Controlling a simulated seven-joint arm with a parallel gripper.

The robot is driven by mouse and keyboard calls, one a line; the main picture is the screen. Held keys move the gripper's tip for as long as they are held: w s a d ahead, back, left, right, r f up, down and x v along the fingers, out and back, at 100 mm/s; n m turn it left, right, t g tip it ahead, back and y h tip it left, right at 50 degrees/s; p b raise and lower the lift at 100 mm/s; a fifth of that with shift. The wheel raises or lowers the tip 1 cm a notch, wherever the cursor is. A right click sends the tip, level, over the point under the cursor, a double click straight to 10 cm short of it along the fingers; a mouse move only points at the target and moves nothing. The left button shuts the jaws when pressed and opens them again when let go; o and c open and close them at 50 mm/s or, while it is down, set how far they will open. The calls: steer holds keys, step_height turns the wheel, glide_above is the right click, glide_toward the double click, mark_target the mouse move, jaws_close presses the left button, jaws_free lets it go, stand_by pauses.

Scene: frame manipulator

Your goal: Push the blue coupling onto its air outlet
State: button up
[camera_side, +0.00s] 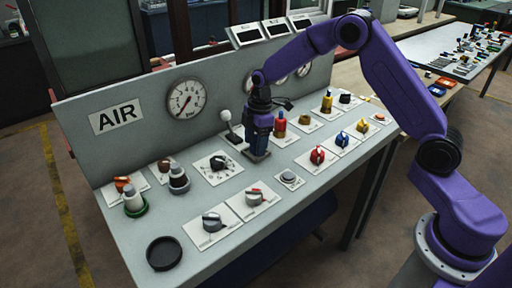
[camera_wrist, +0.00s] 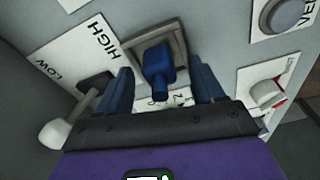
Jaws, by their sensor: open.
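The blue coupling (camera_wrist: 157,65) stands in or on a square grey holder (camera_wrist: 178,32) in the wrist view. My gripper (camera_wrist: 160,76) is open, with one dark blue finger on each side of the coupling. Gaps to the fingers seem to show, but contact lower down is hidden. In the side view my gripper (camera_side: 258,140) is low over the holder (camera_side: 257,156), and I cannot separate the coupling from the fingers there. A bare brass fitting (camera_side: 304,117) stands between a red fitting (camera_side: 280,125) and a yellow fitting (camera_side: 327,101); I cannot read its label.
A white-knobbed lever (camera_side: 226,115) stands close left of my gripper; its knob (camera_wrist: 54,134) also shows in the wrist view. Red (camera_side: 317,155), blue (camera_side: 341,138) and yellow (camera_side: 362,126) knobs line the front. Gauges are on the upright panel behind.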

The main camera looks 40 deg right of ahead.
steer(key=c, duration=1.1)
steer(key=shift+r, duration=0.8)
steer(key=s+r, duration=0.3)
steer(key=s, duration=0.1)
steer(key=s+d+r, duration=0.1)
steer(key=s+r, duration=0.3)
steer(key=s, duration=0.1)
steer(key=s+r, duration=0.4)
steer(key=s, duration=0.1)
steer(key=shift+d+r, duration=0.2)
steer(key=shift+d, duration=0.15)
steer(key=shift+w, duration=0.1)
